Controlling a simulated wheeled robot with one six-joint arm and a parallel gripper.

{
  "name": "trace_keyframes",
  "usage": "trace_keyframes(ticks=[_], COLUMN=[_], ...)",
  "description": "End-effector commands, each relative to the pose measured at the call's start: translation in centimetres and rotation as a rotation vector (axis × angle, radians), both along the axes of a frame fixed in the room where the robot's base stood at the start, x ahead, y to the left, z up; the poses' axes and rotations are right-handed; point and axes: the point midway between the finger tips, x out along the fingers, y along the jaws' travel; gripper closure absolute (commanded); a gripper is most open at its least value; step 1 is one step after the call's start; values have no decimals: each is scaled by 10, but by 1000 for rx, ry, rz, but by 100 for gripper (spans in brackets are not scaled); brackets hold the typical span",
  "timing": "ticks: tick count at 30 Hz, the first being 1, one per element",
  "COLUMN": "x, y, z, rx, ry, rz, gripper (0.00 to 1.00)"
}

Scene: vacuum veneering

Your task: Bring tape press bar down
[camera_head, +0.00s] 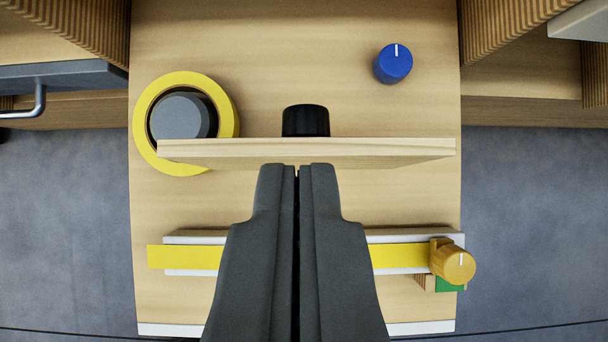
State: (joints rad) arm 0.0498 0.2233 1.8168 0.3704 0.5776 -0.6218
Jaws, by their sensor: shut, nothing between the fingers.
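A long pale wooden bar (380,150), which looks like the tape press bar, spans the middle of the panel and appears to stand out from it. A black knob (306,121) shows just above its middle. A yellow tape strip (400,256) runs across a white rail (415,237) lower down; its middle is hidden behind my gripper. My gripper (297,170) is shut and empty, with its fingertips at the bar's lower edge near the middle. I cannot tell whether they touch the bar.
A yellow tape roll (229,110) sits around a grey hub (182,117) at upper left, partly behind the bar. A blue knob (394,64) is at upper right. Wooden cabinets flank the panel.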

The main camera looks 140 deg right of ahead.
Motion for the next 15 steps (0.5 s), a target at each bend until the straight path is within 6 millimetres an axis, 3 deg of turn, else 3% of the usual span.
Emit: trace_keyframes(ticks=[7, 15], x=[22, 34], y=[7, 11], z=[-35, -53], rx=[0, 0], ry=[1, 0], rz=[0, 0], gripper=[100, 100])
